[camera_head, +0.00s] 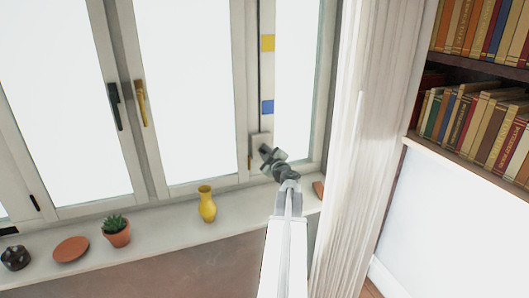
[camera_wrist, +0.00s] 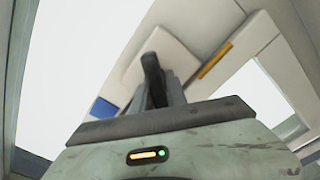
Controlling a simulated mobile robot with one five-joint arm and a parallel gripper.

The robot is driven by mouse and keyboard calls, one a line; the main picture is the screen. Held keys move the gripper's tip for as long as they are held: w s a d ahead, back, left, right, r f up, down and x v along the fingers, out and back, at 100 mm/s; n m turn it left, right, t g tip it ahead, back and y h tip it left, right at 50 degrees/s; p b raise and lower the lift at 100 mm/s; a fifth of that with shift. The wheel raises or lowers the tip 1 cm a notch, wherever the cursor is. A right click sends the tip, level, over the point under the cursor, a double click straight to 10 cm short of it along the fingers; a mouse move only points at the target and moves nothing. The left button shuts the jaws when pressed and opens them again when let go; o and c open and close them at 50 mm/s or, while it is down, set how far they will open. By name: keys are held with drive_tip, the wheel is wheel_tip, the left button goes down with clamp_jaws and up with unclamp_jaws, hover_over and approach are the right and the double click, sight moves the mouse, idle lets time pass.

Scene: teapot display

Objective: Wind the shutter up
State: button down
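My gripper (camera_head: 266,153) is in front of a pale box or plate (camera_head: 261,141) low on the window frame. A pale vertical strip with a yellow mark (camera_head: 267,43) and a blue mark (camera_head: 266,106) runs above the plate. In the wrist view, my gripper (camera_wrist: 155,72) overlaps the pale plate (camera_wrist: 184,52), and the blue mark (camera_wrist: 103,108) shows to the left. A dark upright piece hides the space between the fingers, so I cannot tell what they hold or whether they touch the plate. No lowered shutter shows; the panes are bright white.
The sill holds a yellow vase (camera_head: 207,204), a potted succulent (camera_head: 116,232), a terracotta dish (camera_head: 71,249) and a dark object (camera_head: 15,257). Window handles (camera_head: 141,102) are left of my gripper. A white curtain (camera_head: 365,130) and bookshelf (camera_head: 470,160) are right.

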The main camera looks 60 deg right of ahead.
drive_tip(key=shift+m, duration=0.3)
drive_tip(key=m, duration=0.7)
drive_tip(key=shift+s+d, duration=0.1)
drive_tip(key=m, duration=0.9)
drive_tip(key=shift+s+d, duration=0.1)
drive_tip(key=shift+d, duration=0.05)
drive_tip(key=shift+m, duration=2.2)
drive_tip(key=shift+f+m, duration=0.1)
drive_tip(key=shift+m, duration=2)
drive_tip(key=shift+d+f+m, duration=0.1)
drive_tip(key=shift+m, duration=2)
